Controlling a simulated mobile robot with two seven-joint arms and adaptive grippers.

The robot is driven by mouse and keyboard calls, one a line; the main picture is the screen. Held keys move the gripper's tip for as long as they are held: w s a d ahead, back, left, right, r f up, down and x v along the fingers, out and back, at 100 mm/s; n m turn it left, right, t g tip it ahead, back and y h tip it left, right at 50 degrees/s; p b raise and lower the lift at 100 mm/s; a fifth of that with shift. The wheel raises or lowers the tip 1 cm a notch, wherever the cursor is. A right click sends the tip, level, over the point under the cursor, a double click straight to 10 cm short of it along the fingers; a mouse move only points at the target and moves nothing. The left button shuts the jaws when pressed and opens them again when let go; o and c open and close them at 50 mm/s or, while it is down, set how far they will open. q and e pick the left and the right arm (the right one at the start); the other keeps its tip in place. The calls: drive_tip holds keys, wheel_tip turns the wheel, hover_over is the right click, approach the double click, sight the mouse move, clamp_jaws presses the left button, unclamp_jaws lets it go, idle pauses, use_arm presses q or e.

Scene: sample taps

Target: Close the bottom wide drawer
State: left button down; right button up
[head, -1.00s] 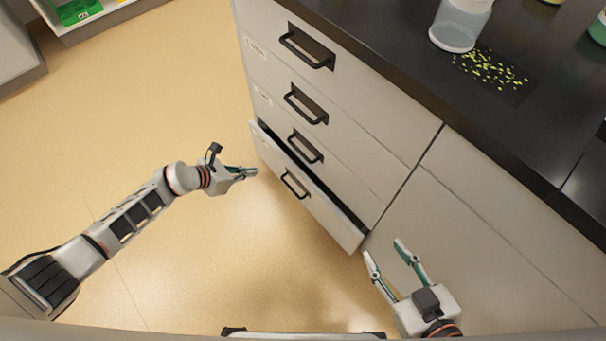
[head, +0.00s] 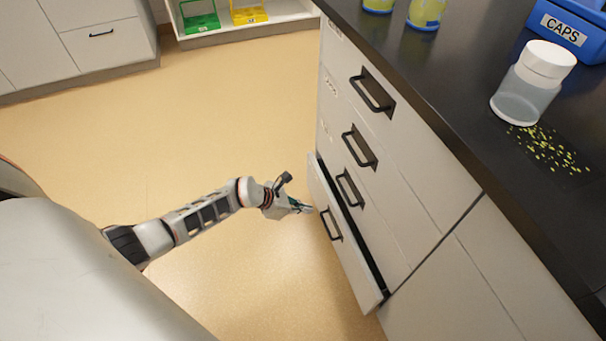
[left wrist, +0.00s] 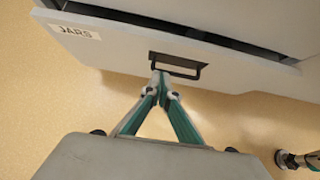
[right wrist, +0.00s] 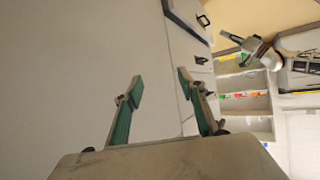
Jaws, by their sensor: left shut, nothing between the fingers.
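The bottom wide drawer (head: 352,252) stands partly open, with a dark gap along its top edge. Its pale front has a black handle (head: 331,226), and the left wrist view shows a JARS label (left wrist: 75,32) on it. My left gripper (head: 307,208) is shut and empty, in front of the drawer front. In the left wrist view its closed fingertips (left wrist: 160,80) are at the left part of the handle; I cannot tell whether they touch. My right gripper (right wrist: 160,86) is open and empty beside the pale cabinet face, outside the head view.
Shut drawers (head: 360,147) are above the open one. The dark counter (head: 455,125) carries a lidded jar (head: 527,88), yellow pieces (head: 548,150) and a blue CAPS bin (head: 572,28). Open floor (head: 230,120) lies left of the cabinet.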

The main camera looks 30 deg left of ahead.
sight(331, 209)
use_arm(q)
drive_tip(key=w+d+f, duration=0.1)
drive_tip(key=w+d+b, duration=0.1)
drive_tip(key=w, duration=0.1)
drive_tip(key=w+d+f, duration=0.1)
drive_tip(key=w+d, duration=0.1)
drive_tip(key=shift+f+b, duration=0.3)
drive_tip(key=shift+b, duration=0.1)
drive_tip(key=shift+w, duration=0.1)
use_arm(e)
drive_tip(key=shift+w+a+r+m+t+y, duration=0.2)
drive_tip(key=shift+w+a+r, duration=0.15)
drive_tip(key=shift+a+r, duration=0.2)
drive_tip(key=shift+w+a+r+m+t+y, duration=0.1)
drive_tip(key=shift+w+a+r+m+t, duration=0.1)
drive_tip(key=shift+w+a+r, duration=0.3)
drive_tip(key=shift+s+d+r, duration=0.1)
drive_tip(key=shift+s, duration=0.05)
